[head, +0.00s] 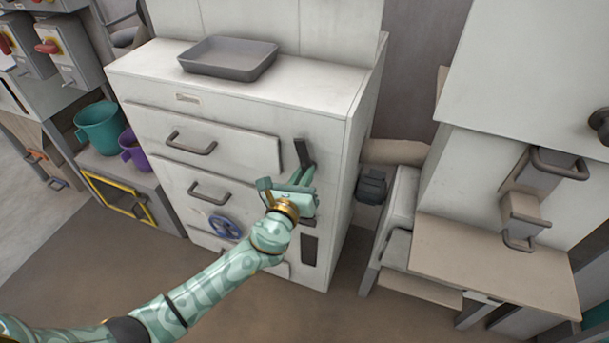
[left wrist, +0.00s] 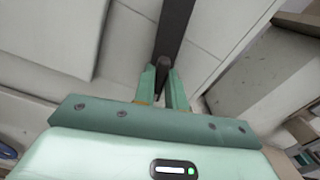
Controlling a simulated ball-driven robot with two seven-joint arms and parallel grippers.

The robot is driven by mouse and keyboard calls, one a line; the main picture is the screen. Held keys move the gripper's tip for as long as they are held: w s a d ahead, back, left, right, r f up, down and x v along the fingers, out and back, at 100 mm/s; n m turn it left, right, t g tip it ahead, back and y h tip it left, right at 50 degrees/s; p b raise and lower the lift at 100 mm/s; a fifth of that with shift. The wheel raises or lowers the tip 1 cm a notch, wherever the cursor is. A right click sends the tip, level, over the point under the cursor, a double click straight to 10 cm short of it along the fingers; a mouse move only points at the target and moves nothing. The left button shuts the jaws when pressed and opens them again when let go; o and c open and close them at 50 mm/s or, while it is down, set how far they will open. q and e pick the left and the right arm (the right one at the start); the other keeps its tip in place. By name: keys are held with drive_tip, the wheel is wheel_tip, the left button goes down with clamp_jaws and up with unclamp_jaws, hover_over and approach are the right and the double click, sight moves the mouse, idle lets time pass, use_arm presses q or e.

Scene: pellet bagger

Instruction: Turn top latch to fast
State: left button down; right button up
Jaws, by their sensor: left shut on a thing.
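The top latch (head: 303,153) is a dark bar on the right side of the white cabinet's front, beside the top drawer. It leans a little from upright. My left gripper (head: 303,178) is at its lower end, shut on it. In the left wrist view the latch (left wrist: 174,30) runs down between the two green fingers of my gripper (left wrist: 163,85), which hold its end. The fingers hide part of the latch. A lower dark latch (head: 309,250) sits beneath my gripper. Any fast or loose marking is too small to tell. My right gripper is not in view.
The white cabinet (head: 225,120) has drawers with dark handles and a blue handwheel (head: 224,227). A grey tray (head: 229,58) lies on its top. A teal bucket (head: 99,127) and a purple bucket (head: 133,151) stand at left. A beige table (head: 490,262) is at right.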

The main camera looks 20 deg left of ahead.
use_arm(q)
drive_tip(key=shift+a+f+n+b, duration=0.15)
drive_tip(key=shift+n+b, duration=0.2)
drive_tip(key=shift+n, duration=2.2)
drive_tip(key=shift+f+n+b, duration=0.1)
drive_tip(key=shift+n+b, duration=0.3)
drive_tip(key=shift+n, duration=2.1)
drive_tip(key=shift+a+f+n+b, duration=0.15)
drive_tip(key=shift+n+b, duration=0.2)
drive_tip(key=shift+n, duration=2.2)
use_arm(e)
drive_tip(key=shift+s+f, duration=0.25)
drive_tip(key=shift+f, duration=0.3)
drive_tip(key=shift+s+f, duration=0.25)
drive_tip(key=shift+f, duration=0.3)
use_arm(q)
drive_tip(key=shift+d, duration=0.1)
drive_tip(key=c, duration=1.4)
unclamp_jaws()
drive_tip(key=shift+c, duration=0.2)
